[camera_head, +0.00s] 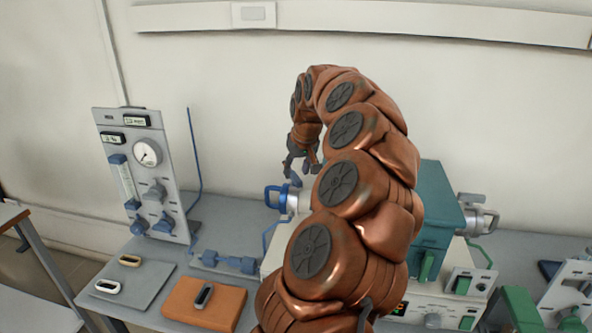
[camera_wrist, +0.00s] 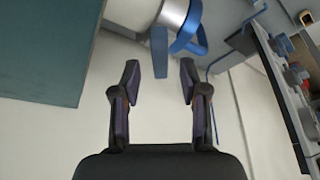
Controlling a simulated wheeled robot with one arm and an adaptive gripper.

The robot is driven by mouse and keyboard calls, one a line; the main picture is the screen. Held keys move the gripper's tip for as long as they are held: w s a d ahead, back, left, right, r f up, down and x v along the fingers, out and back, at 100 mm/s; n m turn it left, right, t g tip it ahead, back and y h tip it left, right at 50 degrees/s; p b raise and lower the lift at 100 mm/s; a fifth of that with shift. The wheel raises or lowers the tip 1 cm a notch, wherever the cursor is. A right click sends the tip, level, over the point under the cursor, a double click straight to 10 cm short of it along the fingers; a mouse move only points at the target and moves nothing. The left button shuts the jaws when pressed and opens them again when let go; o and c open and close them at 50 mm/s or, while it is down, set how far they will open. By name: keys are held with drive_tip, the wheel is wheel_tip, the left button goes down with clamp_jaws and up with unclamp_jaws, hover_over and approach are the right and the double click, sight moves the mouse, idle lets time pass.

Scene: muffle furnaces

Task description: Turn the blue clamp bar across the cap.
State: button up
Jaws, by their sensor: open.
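The blue clamp bar (camera_wrist: 159,52) sits at the pale metal cap (camera_wrist: 172,14) in the wrist view, pointing down in that picture. In the head view the bar (camera_head: 296,180) shows as a small blue piece standing up above the cap (camera_head: 298,203). A blue looped handle (camera_wrist: 194,32) is beside the bar; it also shows in the head view (camera_head: 272,197). My gripper (camera_wrist: 160,70) is open, and the bar's free end appears between its fingertips with space on both sides. Contact cannot be seen. In the head view my gripper (camera_head: 302,168) points down over the bar.
The teal furnace (camera_head: 432,215) stands right of the cap, partly behind my arm. A gauge panel (camera_head: 145,175) with a thin blue tube (camera_head: 193,150) stands left. An orange block (camera_head: 205,303) and a grey plate (camera_head: 150,285) lie at the bench front. Wall space above is free.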

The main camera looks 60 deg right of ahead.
drive_tip(key=shift+x, duration=1.15)
clamp_jaws()
